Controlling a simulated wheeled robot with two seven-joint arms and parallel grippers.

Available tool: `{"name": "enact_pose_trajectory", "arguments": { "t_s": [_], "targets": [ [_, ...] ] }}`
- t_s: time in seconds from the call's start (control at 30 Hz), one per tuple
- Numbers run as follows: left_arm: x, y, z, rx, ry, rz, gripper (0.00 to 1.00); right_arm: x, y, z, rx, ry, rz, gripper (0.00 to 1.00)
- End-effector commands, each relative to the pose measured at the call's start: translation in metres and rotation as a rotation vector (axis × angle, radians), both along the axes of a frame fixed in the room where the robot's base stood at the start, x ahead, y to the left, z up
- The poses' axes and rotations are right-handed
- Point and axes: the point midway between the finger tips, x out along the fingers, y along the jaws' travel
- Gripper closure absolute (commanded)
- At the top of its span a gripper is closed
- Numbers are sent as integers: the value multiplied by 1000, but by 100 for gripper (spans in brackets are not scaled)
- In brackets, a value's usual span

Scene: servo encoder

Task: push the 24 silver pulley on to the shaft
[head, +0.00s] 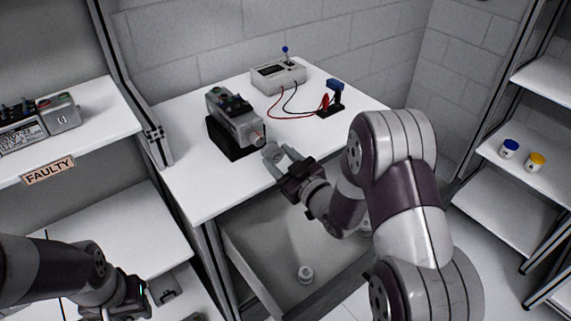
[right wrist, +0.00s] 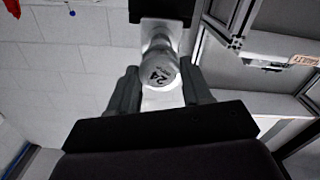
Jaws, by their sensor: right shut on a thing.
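The silver pulley (right wrist: 158,74), marked 24, sits between the two fingers of my right gripper (right wrist: 160,88). In the head view the pulley (head: 271,152) is at the fingertips of my right gripper (head: 280,158), which is shut on it. The grey servo motor (head: 236,122) lies on a black stand (head: 226,142) on the white table. Its shaft end (head: 258,136) faces the pulley, just above and left of it. In the wrist view the pulley hides the shaft, so I cannot tell whether they touch. My left gripper (head: 132,300) is at the lower left, away from the motor; its jaws are unclear.
A test box (head: 277,76) with a blue-topped knob and red and black leads to a blue device (head: 335,93) stand at the table's back. A shelf marked FAULTY (head: 48,171) holds other units at left.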

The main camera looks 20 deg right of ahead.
Motion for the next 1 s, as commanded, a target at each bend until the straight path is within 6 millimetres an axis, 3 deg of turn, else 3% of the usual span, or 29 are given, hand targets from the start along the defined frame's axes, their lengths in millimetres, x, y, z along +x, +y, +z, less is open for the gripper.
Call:
{"name": "enact_pose_trajectory", "arguments": {
  "t_s": [0.37, 1.0],
  "targets": [
    [0, 0, 0, 0, 0, 0, 61, 24, 8, 0, 0, -1, 0, 90],
    [0, 0, -4, 0, 0, 0, 61, 34, 12, 0, 0, 0, 0, 90]
  ]
}}
